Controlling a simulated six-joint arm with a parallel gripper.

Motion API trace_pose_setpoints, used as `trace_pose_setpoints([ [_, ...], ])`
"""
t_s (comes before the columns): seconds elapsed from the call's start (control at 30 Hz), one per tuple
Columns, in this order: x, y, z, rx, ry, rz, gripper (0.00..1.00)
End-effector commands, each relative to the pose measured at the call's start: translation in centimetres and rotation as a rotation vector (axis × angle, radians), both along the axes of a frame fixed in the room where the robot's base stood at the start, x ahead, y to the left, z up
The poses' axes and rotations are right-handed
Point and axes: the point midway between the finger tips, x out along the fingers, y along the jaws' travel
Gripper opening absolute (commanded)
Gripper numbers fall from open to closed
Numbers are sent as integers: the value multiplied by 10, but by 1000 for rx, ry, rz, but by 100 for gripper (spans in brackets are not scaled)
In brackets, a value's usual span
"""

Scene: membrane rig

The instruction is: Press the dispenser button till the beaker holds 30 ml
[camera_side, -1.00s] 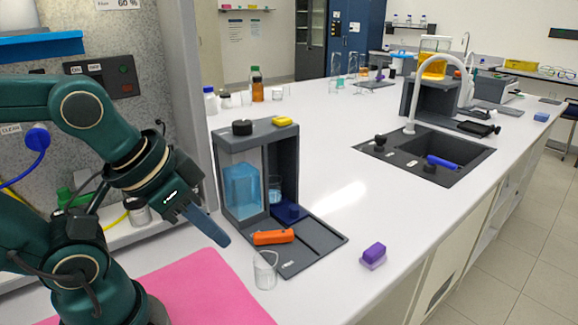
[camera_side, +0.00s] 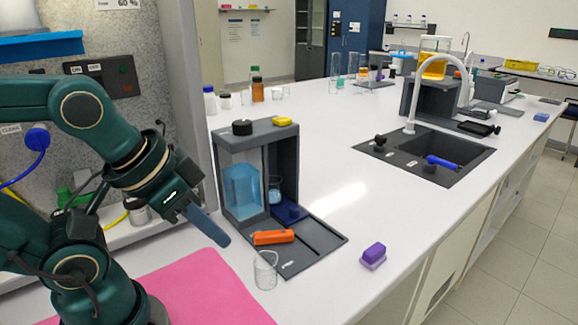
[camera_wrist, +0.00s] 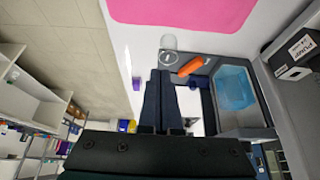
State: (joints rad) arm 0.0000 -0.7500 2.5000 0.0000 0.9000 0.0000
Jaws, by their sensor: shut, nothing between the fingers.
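The dispenser (camera_side: 289,158) is a dark grey frame with a clear tank of blue liquid (camera_side: 242,190), a black cap and a yellow piece (camera_side: 283,121) on top. An orange piece (camera_side: 273,237) lies on its base tray. I cannot tell which of these is the button. A small glass vessel with some blue liquid (camera_side: 275,192) stands inside the frame, partly hidden; its level is unreadable. A clear, seemingly empty beaker (camera_side: 265,270) stands at the tray's front left corner. My gripper (camera_side: 224,240) is shut and empty, left of the tray and apart from it. Its fingers (camera_wrist: 160,72) also show in the wrist view.
A pink mat (camera_side: 205,290) lies in front. A purple block (camera_side: 374,252) sits right of the tray. A sink (camera_side: 400,160) with a white tap and a second dispenser stand farther back. Bottles (camera_side: 257,88) stand behind. The bench between dispenser and sink is clear.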

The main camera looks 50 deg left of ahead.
Motion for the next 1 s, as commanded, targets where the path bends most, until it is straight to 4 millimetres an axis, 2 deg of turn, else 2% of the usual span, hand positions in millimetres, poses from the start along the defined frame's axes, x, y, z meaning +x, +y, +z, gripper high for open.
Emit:
trace_pose_setpoints([
  [0.73,-2,0,-1,-12,9,21,0],
  [0.87,8,-3,21,-53,-35,63,0],
  [1.0,30,-5,57,-111,-89,128,0],
])
